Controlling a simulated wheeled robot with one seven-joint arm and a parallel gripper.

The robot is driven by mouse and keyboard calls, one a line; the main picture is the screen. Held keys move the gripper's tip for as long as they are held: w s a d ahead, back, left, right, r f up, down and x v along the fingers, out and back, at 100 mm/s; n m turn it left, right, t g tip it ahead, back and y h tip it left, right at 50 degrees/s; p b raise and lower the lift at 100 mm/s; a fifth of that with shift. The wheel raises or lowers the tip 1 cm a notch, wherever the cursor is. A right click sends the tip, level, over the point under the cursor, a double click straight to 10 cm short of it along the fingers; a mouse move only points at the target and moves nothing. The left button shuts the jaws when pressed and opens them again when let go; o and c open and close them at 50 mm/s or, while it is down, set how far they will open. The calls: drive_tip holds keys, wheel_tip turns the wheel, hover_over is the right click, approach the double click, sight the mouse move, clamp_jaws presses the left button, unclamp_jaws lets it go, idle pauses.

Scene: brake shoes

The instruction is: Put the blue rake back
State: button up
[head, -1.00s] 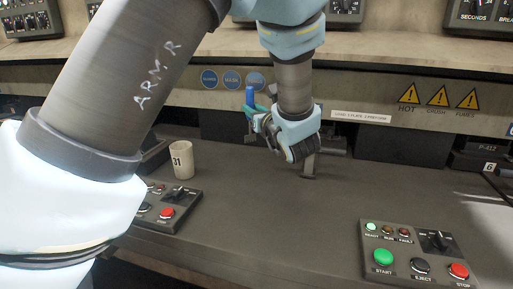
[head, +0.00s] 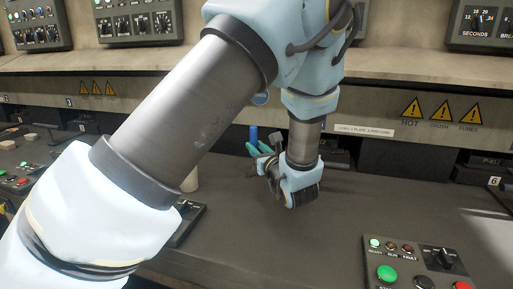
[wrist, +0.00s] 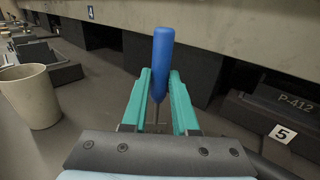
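The blue rake shows as an upright blue handle (wrist: 163,62) with a thin shaft below it in the wrist view. In the head view the handle (head: 253,134) stands just left of my wrist. My gripper (wrist: 161,78) has teal fingers on either side of the handle and looks shut on it. In the head view my gripper (head: 258,148) is low over the dark bench, near the back wall. The rake's lower end is hidden behind the gripper, so I cannot tell whether it touches the bench.
A pale cup (wrist: 31,96) stands left of my gripper; my arm partly hides it (head: 191,180) in the head view. A control box with buttons (head: 418,262) sits at front right. A plate marked 5 (wrist: 282,133) is at right. The bench between is largely clear.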

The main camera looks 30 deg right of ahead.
drive_tip(key=o, duration=0.5)
drive_tip(key=shift+r, duration=0.25)
drive_tip(key=s, duration=0.4)
drive_tip(key=s+b, duration=0.1)
drive_tip(key=s, duration=0.3)
drive_tip(key=s+b, duration=0.1)
drive_tip(key=s, duration=0.3)
drive_tip(key=shift+a+f, duration=0.1)
drive_tip(key=shift+a, duration=0.3)
drive_tip(key=shift+s, duration=0.1)
